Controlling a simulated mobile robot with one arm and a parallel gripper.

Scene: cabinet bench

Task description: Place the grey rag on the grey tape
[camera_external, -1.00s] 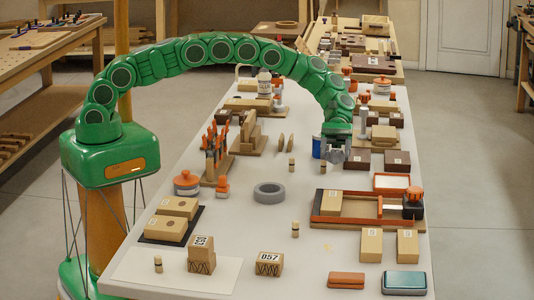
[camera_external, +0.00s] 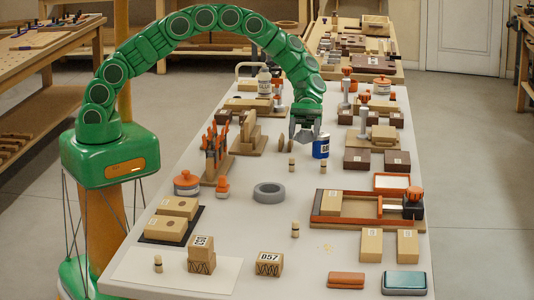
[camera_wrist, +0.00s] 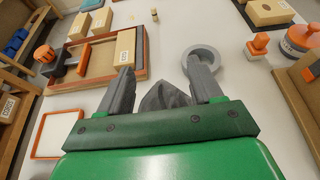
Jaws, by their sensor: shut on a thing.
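The grey tape (camera_external: 269,199) is a ring lying flat on the table's middle. It also shows in the wrist view (camera_wrist: 210,69), just beyond the right fingertip. My gripper (camera_external: 304,138) is above the table, behind and to the right of the tape, apart from it. In the wrist view, my gripper (camera_wrist: 160,82) has its fingers around the grey rag (camera_wrist: 163,98), a crumpled dark grey cloth held between them. The rag is hard to make out in the external view.
A blue can (camera_external: 321,147) stands close to the right of my gripper. Small wooden pegs (camera_external: 292,165) stand between it and the tape. An orange-knobbed pot (camera_external: 187,183) is left of the tape, and an orange-edged wooden tray (camera_external: 340,221) is to the right.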

